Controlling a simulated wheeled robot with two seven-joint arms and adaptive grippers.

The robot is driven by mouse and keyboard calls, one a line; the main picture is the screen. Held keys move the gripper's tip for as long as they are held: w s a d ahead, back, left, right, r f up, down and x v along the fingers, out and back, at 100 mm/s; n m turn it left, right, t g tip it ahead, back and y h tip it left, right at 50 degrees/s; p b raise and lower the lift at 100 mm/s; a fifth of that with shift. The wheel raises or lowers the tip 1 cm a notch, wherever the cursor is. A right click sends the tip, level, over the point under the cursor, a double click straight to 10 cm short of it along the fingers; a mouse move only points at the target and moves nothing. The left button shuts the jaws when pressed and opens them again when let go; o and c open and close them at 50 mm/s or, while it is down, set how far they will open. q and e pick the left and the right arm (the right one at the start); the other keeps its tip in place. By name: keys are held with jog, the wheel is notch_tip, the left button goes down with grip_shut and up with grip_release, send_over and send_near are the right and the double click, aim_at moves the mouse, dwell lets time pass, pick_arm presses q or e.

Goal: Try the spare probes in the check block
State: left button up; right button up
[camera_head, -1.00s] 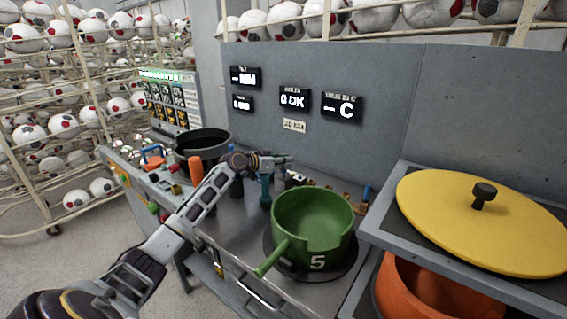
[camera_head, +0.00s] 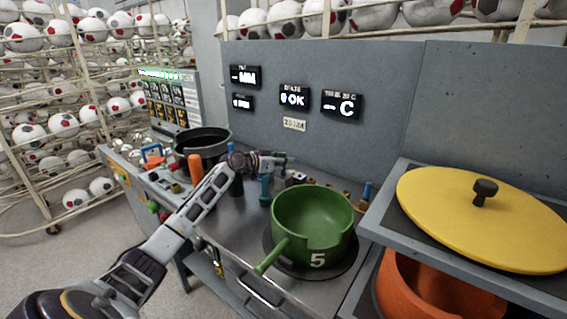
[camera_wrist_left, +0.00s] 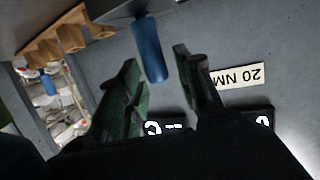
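My left gripper (camera_head: 283,160) is over the back of the steel bench, pointing right. In the left wrist view its two fingers (camera_wrist_left: 160,80) are apart, with a blue cylindrical handle (camera_wrist_left: 150,48) showing between and beyond them; I see no contact. That handle joins a grey block (camera_wrist_left: 120,8) at the picture's top. In the head view a blue handle (camera_head: 367,190) stands at the bench's right end. A small metal block (camera_head: 298,178) lies past my gripper. My right gripper is not seen.
A green pot (camera_head: 313,215) marked 5 fills the bench's front right. A dark pot (camera_head: 203,145) and an orange handle (camera_head: 196,168) are at left. A teal-handled tool (camera_head: 266,190) stands under my gripper. A yellow lid (camera_head: 470,220) lies on the right shelf. Wall displays (camera_head: 295,97) stand behind.

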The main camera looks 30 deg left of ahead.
pick_arm(q)
jog(key=shift+s+f, duration=0.15)
jog(key=shift+f, duration=0.2)
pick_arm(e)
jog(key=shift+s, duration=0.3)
pick_arm(q)
jog(key=shift+v, duration=1.15)
jog(key=shift+r+v, duration=0.15)
jog(key=shift+v, duration=1.25)
jog(key=shift+r+v, duration=0.15)
jog(key=shift+v, duration=1.3)
jog(key=shift+r, duration=0.25)
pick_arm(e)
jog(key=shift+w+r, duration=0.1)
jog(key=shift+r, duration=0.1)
pick_arm(q)
notch_tip(320, 180, up, 14)
jog(key=p, duration=1.5)
jog(key=shift+r, duration=0.25)
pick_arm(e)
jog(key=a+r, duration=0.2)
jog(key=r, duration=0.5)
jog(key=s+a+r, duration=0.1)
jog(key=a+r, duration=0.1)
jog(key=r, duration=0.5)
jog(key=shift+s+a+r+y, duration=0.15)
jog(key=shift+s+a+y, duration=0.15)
